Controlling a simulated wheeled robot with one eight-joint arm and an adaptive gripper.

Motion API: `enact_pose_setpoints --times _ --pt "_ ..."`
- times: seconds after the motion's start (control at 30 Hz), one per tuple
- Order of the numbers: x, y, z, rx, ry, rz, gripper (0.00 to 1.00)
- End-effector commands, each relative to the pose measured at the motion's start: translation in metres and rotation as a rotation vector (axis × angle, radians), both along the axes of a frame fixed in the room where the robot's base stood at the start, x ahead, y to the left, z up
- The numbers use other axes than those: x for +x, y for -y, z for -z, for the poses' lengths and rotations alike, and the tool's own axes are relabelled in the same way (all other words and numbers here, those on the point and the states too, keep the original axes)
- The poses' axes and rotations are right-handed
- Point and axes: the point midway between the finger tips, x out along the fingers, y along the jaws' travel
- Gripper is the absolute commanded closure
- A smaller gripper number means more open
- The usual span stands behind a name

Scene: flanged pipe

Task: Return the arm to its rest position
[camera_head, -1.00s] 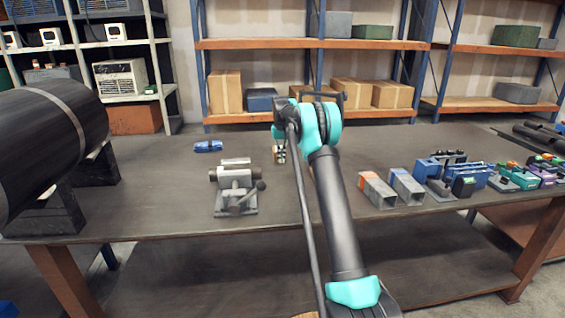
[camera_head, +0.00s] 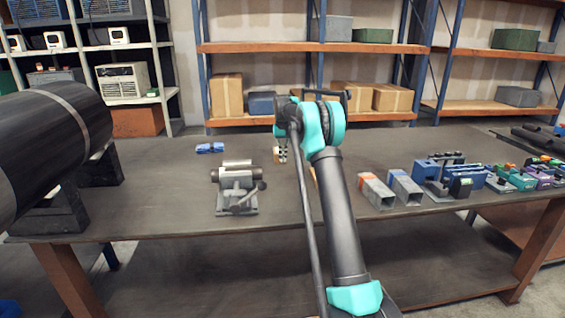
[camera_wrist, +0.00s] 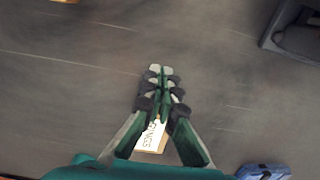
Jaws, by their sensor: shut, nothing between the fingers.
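My gripper (camera_wrist: 158,72) is shut, with its dark, padded fingers together and nothing between the tips. In the wrist view it is above the bare grey tabletop. A pale card with lettering (camera_wrist: 151,136) shows between the finger bases; I cannot tell its distance. In the head view my arm reaches forward over the table, with its teal elbow raised. The gripper hangs behind the elbow and is mostly hidden there; only a small part (camera_head: 281,155) shows to the elbow's left.
A grey vise (camera_head: 237,190) stands left of my arm, with a blue item (camera_head: 210,147) behind it. A large black pipe (camera_head: 50,140) rests on blocks at the far left. Square tubes (camera_head: 376,190) and several tools lie right. Shelves (camera_head: 300,46) stand behind the table (camera_head: 150,215).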

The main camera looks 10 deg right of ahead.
Motion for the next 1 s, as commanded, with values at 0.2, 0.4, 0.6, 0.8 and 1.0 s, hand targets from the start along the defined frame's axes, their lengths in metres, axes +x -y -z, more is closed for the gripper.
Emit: enact_pose_setpoints --times 0.2,0.4,0.6,0.8,1.0 --pt "0.000 0.000 -0.042 0.000 0.000 0.000 1.00" --pt "0.000 0.000 -0.066 0.000 0.000 0.000 1.00" --pt "-0.008 0.002 -0.076 0.000 0.009 0.000 1.00" --pt "-0.050 0.008 -0.081 0.003 0.051 0.001 1.00" --pt "-0.113 0.016 -0.077 0.005 0.106 0.001 1.00"
